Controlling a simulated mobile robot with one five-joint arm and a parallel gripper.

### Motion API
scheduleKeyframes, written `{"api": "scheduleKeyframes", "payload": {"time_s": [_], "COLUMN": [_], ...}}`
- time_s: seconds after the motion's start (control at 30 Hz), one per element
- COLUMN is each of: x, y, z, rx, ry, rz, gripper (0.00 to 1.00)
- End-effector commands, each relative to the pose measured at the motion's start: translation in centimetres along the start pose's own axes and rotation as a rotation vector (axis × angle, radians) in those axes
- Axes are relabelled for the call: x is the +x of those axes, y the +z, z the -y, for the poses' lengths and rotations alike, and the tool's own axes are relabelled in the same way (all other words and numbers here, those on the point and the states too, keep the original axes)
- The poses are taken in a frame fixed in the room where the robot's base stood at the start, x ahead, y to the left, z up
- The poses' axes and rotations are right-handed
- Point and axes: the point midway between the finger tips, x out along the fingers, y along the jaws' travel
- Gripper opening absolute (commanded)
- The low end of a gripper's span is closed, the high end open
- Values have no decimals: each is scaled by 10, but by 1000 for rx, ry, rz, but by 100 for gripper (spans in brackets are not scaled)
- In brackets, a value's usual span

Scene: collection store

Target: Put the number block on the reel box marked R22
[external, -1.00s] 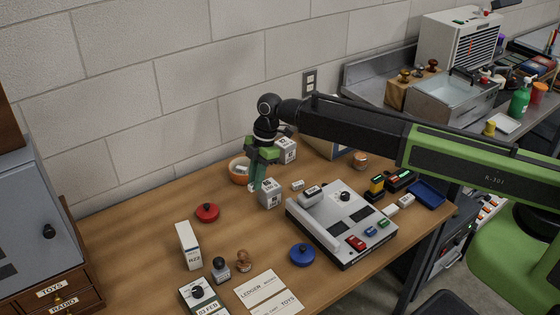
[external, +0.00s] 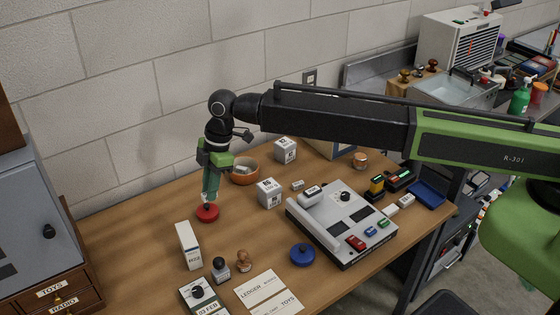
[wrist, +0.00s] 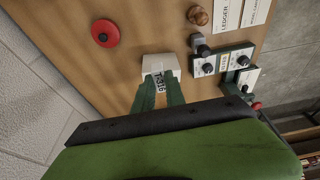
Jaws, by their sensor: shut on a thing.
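The number block (wrist: 158,80) is a small pale piece reading T-316, between my green fingertips in the wrist view. My gripper (external: 209,198) is shut on it, pointing down over or just behind a red round lid (external: 207,213). In the external view the block is mostly hidden by the fingers. The reel box (external: 189,246), narrow, white and upright, stands just in front and left of my gripper; its side label appears to read R22. In the wrist view a white shape beyond the fingertips appears to be this box (wrist: 156,62).
A dark stamp (external: 220,269), a wooden stamp (external: 244,260) and a date device (external: 199,293) stand close to the reel box. White cubes (external: 269,194), an orange bowl (external: 244,172) and a grey machine (external: 342,222) are to the right. The wall is behind.

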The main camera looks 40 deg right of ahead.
Motion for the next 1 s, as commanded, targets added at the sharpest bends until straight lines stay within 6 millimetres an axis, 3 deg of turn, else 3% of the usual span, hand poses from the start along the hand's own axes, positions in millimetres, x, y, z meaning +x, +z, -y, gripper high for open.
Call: {"api": "scheduleKeyframes", "payload": {"time_s": [0.03, 0.2, 0.4, 0.57, 0.83, 1.0], "x": [22, 58, 75, 76, 115, 112], "y": [-11, -44, -66, -67, -56, -56], "z": [2, 14, 22, 23, 22, 22], "rx": [-3, -3, -1, 0, 0, 0], "ry": [-1, -1, 1, 1, 0, -1], "rz": [0, 0, 0, 0, -1, -1], "gripper": [0, 0, 0, 0, 0, 0]}}
